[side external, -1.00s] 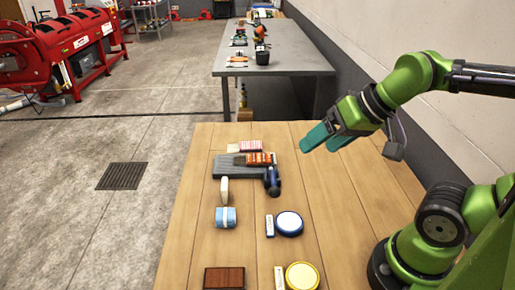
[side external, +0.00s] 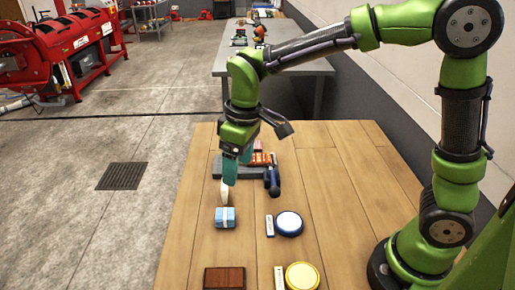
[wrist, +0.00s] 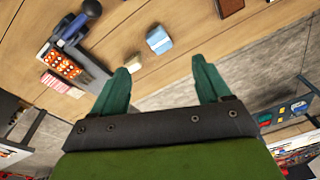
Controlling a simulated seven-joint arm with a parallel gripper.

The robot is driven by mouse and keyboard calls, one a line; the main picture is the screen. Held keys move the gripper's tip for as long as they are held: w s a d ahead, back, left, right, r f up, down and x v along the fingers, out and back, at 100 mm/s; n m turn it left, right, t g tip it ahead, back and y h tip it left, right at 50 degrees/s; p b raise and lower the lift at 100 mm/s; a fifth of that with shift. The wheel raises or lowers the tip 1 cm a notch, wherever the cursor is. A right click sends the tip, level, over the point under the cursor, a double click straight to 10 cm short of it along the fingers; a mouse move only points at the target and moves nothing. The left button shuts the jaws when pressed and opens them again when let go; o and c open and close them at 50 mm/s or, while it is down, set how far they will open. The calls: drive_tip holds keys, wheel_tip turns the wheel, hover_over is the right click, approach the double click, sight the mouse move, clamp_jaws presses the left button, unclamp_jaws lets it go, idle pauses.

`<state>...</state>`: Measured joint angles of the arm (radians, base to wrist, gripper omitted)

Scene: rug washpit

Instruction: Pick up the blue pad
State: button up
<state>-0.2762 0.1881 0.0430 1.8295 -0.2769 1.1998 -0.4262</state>
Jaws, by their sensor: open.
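A light blue block with a white band (side external: 225,218) lies on the wooden table; it also shows beyond my fingers in the wrist view (wrist: 158,40). A round, white-topped disc with a blue rim (side external: 289,223) lies to its right. I cannot tell for sure which is the blue pad. My gripper (side external: 237,172) points down above the table, behind the light blue block and apart from it. Its teal fingers are apart with nothing between them in the wrist view (wrist: 163,80).
A small cream item (side external: 225,192) stands just behind the light blue block. A dark blue-headed tool (side external: 272,180) and a grey board (side external: 256,172) lie behind. A yellow-rimmed disc (side external: 302,276) and a brown block (side external: 224,278) are at the front.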

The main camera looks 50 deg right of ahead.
drive_tip(key=w+a+f+n+g, duration=0.1)
drive_tip(key=w+a+f+n, duration=0.1)
drive_tip(key=w+a+n, duration=0.1)
drive_tip(key=n+h, duration=0.1)
drive_tip(key=n, duration=0.1)
hover_over(225, 213)
wheel_tip(225, 213, down, 10)
drive_tip(key=shift+a+f, duration=0.15)
drive_tip(key=shift+d+f, duration=0.2)
drive_tip(key=shift+f, duration=2.45)
drive_tip(key=c, duration=1)
drive_tip(key=shift+r, duration=0.15)
